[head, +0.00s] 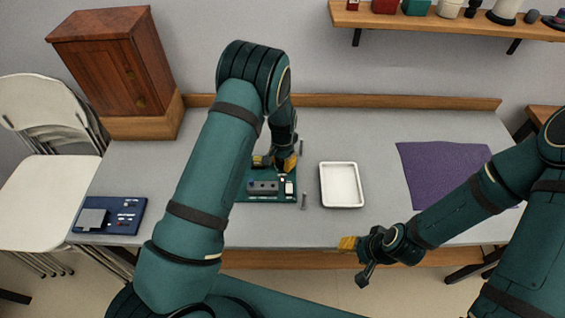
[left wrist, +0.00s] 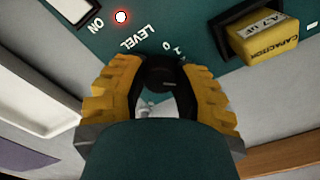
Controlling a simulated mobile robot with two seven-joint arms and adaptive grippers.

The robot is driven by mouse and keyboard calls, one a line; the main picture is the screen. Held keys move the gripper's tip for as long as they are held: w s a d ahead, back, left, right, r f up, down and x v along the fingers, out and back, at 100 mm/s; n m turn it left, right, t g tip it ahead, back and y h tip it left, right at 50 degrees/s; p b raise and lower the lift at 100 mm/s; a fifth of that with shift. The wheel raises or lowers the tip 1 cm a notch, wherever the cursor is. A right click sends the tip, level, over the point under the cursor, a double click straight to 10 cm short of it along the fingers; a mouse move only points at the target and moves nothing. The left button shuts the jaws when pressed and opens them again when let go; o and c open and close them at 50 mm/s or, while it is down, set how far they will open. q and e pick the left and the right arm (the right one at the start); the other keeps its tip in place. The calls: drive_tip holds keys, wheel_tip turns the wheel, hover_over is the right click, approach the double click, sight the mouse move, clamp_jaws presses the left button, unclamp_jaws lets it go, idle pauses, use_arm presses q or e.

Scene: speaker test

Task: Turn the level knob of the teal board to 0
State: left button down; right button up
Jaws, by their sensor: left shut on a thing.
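The teal board (head: 270,198) lies on the table, partly hidden by my left arm. It also shows in the left wrist view (left wrist: 195,22). Its black level knob (left wrist: 160,70) sits below the printed word LEVEL, with digits 1 and 0 beside it. The knob's pointer direction is not clear. My left gripper (head: 275,162) is over the board's far part, and its yellow fingers (left wrist: 160,92) are shut on the knob from both sides. My right gripper (head: 348,243) hangs near the table's front edge, away from the board; its finger opening is too small to tell.
On the board are a lit lamp (left wrist: 121,17) by ON and a yellow capacitor block (left wrist: 262,40). A white tray (head: 325,204) stands right of the board. A blue board (head: 132,208) lies left, a purple mat (head: 425,165) right. A wooden cabinet (head: 115,60) stands back left.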

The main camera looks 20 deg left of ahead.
use_arm(q)
drive_tip(key=n, duration=0.4)
drive_tip(key=shift+n, duration=0.3)
drive_tip(key=n, duration=0.4)
drive_tip(key=shift+n, duration=0.3)
drive_tip(key=n, duration=0.4)
drive_tip(key=shift+n, duration=2.1)
drive_tip(key=c, duration=0.6)
unclamp_jaws()
drive_tip(key=shift+c, duration=0.2)
drive_tip(key=shift+r, duration=0.15)
